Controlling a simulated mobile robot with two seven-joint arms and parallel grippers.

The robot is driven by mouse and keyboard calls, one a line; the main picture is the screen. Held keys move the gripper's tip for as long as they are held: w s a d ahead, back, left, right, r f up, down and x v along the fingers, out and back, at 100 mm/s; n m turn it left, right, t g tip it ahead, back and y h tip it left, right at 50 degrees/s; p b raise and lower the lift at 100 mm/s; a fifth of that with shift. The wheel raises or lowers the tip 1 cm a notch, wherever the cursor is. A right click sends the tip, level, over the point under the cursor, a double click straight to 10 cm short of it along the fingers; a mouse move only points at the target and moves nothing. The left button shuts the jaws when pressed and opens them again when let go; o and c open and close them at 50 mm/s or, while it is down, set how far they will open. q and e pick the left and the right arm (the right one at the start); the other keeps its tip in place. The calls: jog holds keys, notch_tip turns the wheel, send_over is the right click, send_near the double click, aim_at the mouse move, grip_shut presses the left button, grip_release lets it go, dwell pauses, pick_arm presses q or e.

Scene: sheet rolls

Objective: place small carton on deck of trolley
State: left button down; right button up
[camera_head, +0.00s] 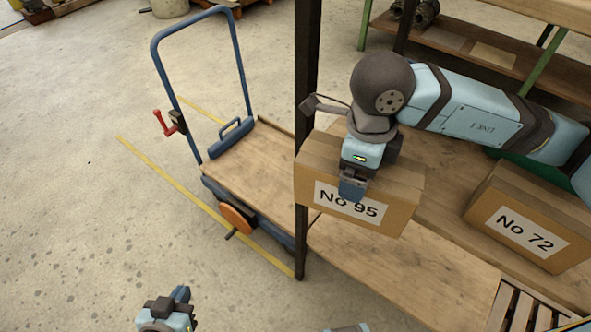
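A small brown carton labelled No 95 (318,165) is at the centre, just in front of a dark rack post. My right gripper (354,186) is on it from above, with one finger against the front face over the label. The other finger is hidden behind the carton; the grip looks shut on it. The trolley (205,95) stands to the left, with a blue frame and handle. Its bare wooden deck (250,170) lies left of the post and is partly hidden by it. My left gripper (168,312) is low at the bottom left, apart from everything; its finger opening is unclear.
A second carton labelled No 72 (528,217) sits on the wooden rack shelf (440,215) at the right. The dark post (306,60) stands between the trolley and the rack. A slatted wooden piece (515,308) is at the bottom right. Open floor (80,190) lies left of the trolley.

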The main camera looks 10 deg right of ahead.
jog(key=w+d+n, duration=0.3)
jog(key=w+n, duration=0.2)
jog(key=n, duration=0.7)
jog(key=w+d+r+n, duration=0.1)
jog(key=w+d+n, duration=0.2)
jog(key=n, duration=1)
jog(key=shift+w+r, duration=0.2)
jog(key=shift+w, duration=1)
jog(key=shift+s+a, duration=0.1)
